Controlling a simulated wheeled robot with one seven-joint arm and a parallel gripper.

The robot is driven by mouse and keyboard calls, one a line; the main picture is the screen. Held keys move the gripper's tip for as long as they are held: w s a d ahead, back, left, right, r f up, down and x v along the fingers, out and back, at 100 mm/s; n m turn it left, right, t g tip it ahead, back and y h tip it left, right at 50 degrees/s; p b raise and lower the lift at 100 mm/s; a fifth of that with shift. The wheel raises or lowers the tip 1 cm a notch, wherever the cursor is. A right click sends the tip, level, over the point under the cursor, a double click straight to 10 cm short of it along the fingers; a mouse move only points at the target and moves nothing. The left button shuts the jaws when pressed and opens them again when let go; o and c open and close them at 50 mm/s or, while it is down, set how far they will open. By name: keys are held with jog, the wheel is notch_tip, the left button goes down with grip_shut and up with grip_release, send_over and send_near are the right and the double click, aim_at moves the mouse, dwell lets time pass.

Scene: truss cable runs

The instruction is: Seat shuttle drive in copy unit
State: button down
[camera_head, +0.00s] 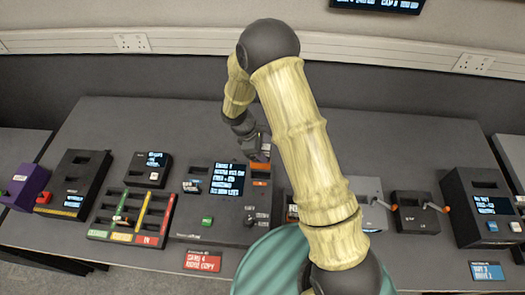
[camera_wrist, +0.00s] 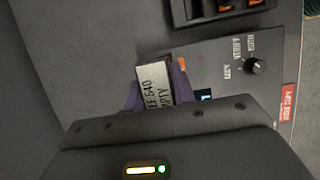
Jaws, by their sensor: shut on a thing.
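The copy unit (camera_head: 205,228) is a dark console near the middle of the bench, with a lit text screen, a green button and a knob. Its panel (camera_wrist: 215,62) shows in the wrist view with a knob marked COPY, VERIFY and ERASE. My gripper (camera_head: 257,148) is low over the back right of the copy unit. It is shut on the shuttle drive (camera_wrist: 153,85), which shows a white label reading partly "EMPTY", with purple at its sides. My gripper's dark body hides the drive's lower part, so I cannot tell whether it touches a slot.
A purple box (camera_head: 29,186) and a dark unit (camera_head: 87,170) stand at the left, beside a tray with coloured lanes (camera_head: 127,222). A dark unit with an orange-tipped lever (camera_head: 413,212) and a screen unit (camera_head: 480,207) stand at the right. The bench behind them is clear.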

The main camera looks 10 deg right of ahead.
aim_at(263, 168)
jog(key=shift+f+b, duration=1.9)
jog(key=shift+f, duration=0.9)
jog(key=shift+f+b, duration=1.4)
jog(key=shift+f, duration=0.75)
dwell(0.9)
jog(key=c, duration=0.8)
grip_release()
jog(key=shift+o, duration=0.2)
jog(key=shift+r+p, duration=2.75)
jog(key=shift+r, duration=1)
